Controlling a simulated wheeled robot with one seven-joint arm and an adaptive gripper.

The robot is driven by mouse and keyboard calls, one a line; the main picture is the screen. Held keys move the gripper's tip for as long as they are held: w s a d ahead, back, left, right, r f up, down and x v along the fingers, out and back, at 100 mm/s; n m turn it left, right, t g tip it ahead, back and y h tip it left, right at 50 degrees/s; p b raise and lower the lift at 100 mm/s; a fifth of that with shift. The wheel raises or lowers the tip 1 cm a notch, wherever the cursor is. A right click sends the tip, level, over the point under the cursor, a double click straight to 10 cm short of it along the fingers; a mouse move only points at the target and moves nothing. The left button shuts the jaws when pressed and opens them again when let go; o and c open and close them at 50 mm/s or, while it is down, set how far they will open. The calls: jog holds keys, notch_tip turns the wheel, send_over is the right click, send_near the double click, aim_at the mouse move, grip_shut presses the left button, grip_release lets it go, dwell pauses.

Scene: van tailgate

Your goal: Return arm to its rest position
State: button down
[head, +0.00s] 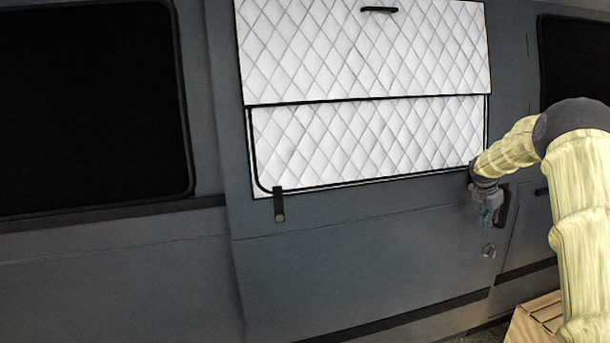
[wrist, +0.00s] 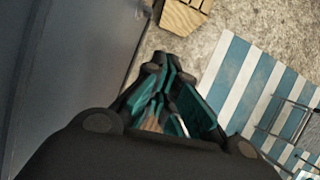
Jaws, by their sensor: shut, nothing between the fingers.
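My gripper (head: 487,217) hangs at the end of my yellow-sleeved arm, in front of the grey van side (head: 360,260) at the right of the head view. It points downward, close to a dark handle recess on the panel; I cannot tell whether it touches. In the wrist view my gripper (wrist: 165,75) shows its teal and black fingers brought together, with nothing held. The van side fills the left of the wrist view.
A white quilted panel (head: 370,140) with a black strap (head: 279,205) covers the van window. A wooden crate (head: 535,325) stands low at the right. The wrist view shows a blue-and-white striped mat (wrist: 240,85) and a metal frame (wrist: 290,125) on gravelly ground.

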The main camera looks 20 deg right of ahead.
jog(key=w+a+f+m+y, duration=0.2)
jog(key=w+a+f+m, duration=0.1)
jog(key=a+f, duration=1.55)
jog(key=s+a+f+m+t+y+b, duration=0.15)
jog(key=s+a+f, duration=0.25)
jog(key=a+f, duration=0.55)
jog(key=s+a+f+m+y, duration=0.1)
jog(key=s+a+f+m, duration=0.35)
jog(key=a, duration=0.85)
jog(key=s+a+f+m+g, duration=0.1)
jog(key=s+a+f+m, duration=0.1)
jog(key=s+a+f, duration=0.55)
jog(key=s+a+f+m, duration=0.3)
jog(key=s+a, duration=0.8)
jog(key=a, duration=0.1)
jog(key=s+a+m, duration=0.2)
jog(key=s+a, duration=0.2)
jog(key=s, duration=0.6)
jog(key=s+a+r+m+g, duration=0.1)
jog(key=s+a+m, duration=0.2)
jog(key=s, duration=0.8)
jog(key=shift+s+a+r+b, duration=0.2)
jog(key=shift+s+a+b, duration=0.15)
jog(key=shift+a, duration=0.6)
